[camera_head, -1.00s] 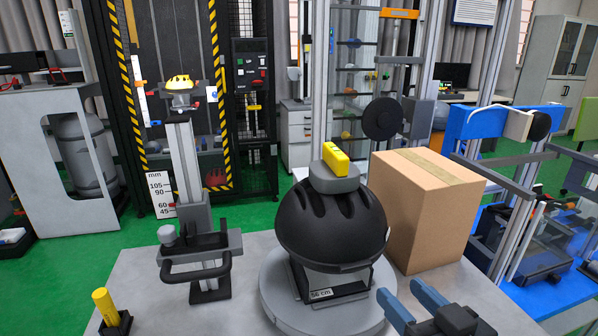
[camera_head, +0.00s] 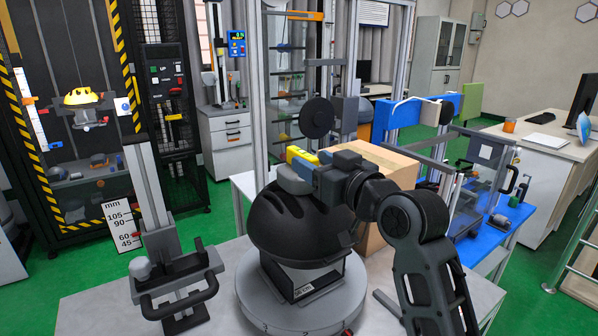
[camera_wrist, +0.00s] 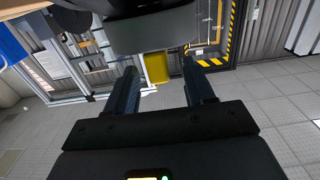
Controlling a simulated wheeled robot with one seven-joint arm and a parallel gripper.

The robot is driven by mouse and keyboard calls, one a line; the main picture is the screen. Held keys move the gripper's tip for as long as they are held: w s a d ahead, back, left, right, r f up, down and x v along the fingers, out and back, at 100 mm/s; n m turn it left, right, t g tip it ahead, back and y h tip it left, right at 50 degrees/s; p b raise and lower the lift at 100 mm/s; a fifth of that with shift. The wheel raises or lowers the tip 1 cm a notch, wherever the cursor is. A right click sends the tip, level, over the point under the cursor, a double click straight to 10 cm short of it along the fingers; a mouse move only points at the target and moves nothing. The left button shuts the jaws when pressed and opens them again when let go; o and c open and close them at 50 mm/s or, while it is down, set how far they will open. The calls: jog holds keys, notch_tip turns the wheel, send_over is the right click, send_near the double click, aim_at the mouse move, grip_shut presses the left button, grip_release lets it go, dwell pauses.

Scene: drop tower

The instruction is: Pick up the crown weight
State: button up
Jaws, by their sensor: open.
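The crown weight (camera_head: 293,181) is a grey block with a yellow grip on top. It sits on the crown of a black vented helmet (camera_head: 290,228). My gripper (camera_head: 313,167) reaches in from the right at the height of the yellow grip, and its blue fingers hide part of the weight. In the wrist view, the yellow grip of the crown weight (camera_wrist: 157,68) shows between the two fingers of my open gripper (camera_wrist: 158,72), with gaps on both sides. I cannot tell how deep the grip is between the fingers.
The helmet stands on a round grey turntable (camera_head: 250,290) on the grey table (camera_head: 90,312). A cardboard box (camera_head: 395,165) stands close behind my gripper. A post stand with a black handle (camera_head: 180,290) is at the left. The space above the weight looks clear.

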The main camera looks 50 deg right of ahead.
aim_at(302, 152)
jog(key=p+x, duration=0.1)
jog(key=x, duration=0.4)
grip_shut()
dwell(0.4)
dwell(0.4)
dwell(0.5)
jog(key=shift+r, duration=0.15)
